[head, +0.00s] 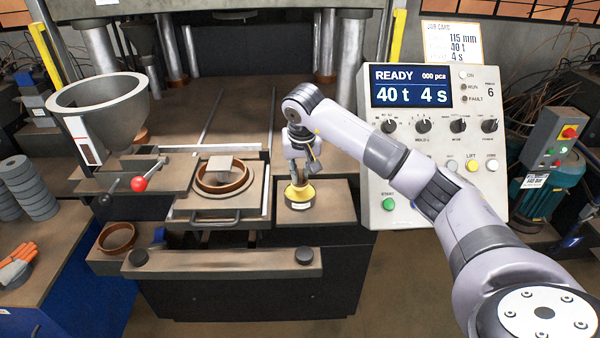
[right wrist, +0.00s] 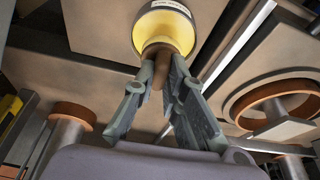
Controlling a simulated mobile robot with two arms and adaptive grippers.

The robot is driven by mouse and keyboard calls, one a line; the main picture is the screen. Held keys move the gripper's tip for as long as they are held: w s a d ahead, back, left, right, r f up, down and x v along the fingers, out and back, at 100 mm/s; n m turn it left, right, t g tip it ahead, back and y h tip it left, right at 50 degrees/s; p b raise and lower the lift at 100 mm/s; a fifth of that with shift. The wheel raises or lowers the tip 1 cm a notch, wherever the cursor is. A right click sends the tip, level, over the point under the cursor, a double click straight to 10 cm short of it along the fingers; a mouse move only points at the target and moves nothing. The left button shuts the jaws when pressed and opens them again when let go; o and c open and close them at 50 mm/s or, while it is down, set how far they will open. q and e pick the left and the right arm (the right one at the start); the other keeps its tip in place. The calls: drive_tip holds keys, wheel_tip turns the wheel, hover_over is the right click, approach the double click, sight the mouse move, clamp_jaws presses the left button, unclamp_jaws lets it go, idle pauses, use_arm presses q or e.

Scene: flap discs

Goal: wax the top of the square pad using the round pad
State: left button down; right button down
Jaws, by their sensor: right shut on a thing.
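The round pad (head: 301,193) is yellow with a brown knob handle. My right gripper (head: 299,177) is shut on that handle from above. In the right wrist view the fingertips (right wrist: 158,72) close around the brown knob, with the yellow disc (right wrist: 164,34) beyond it. The square pad (head: 335,200) is a flat brown block at the right of the press table. The round pad is at its left part, low over or on its top; I cannot tell if they touch. My left gripper is out of view.
A mould with a brown ring (head: 222,176) and a handled tray stands left of the square pad. A grey hopper (head: 100,105) and red-knobbed lever (head: 139,184) are farther left. The control panel (head: 432,140) rises close on the right, behind my right arm.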

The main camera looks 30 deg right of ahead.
sight(300, 169)
drive_tip(key=shift+r+p, duration=1.35)
drive_tip(key=shift+r, duration=1)
